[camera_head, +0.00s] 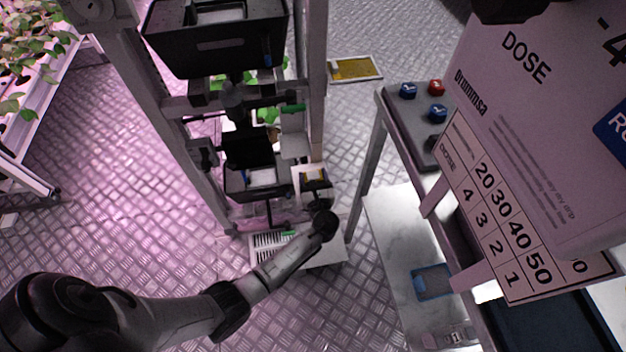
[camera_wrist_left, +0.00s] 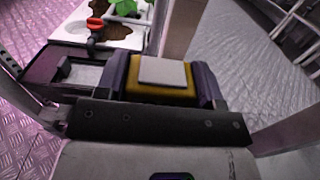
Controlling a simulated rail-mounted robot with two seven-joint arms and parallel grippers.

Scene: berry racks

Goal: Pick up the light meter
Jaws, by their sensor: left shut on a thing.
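The light meter, a yellow block with a pale square top, fills the middle of the left wrist view (camera_wrist_left: 163,72). Dark purplish fingers of my left gripper (camera_wrist_left: 160,88) stand on both sides of it, shut on it. In the head view my left arm reaches in from the lower left. Its gripper (camera_head: 316,190) is at the foot of the rack, where a little yellow of the meter shows between dark parts. The meter's underside is hidden. My right gripper is not in view.
A black crate (camera_head: 215,45) sits high in the rack; a smaller black bin (camera_head: 250,158) is below. A white tray with a seedling (camera_wrist_left: 115,35) is beside the meter in the wrist view.

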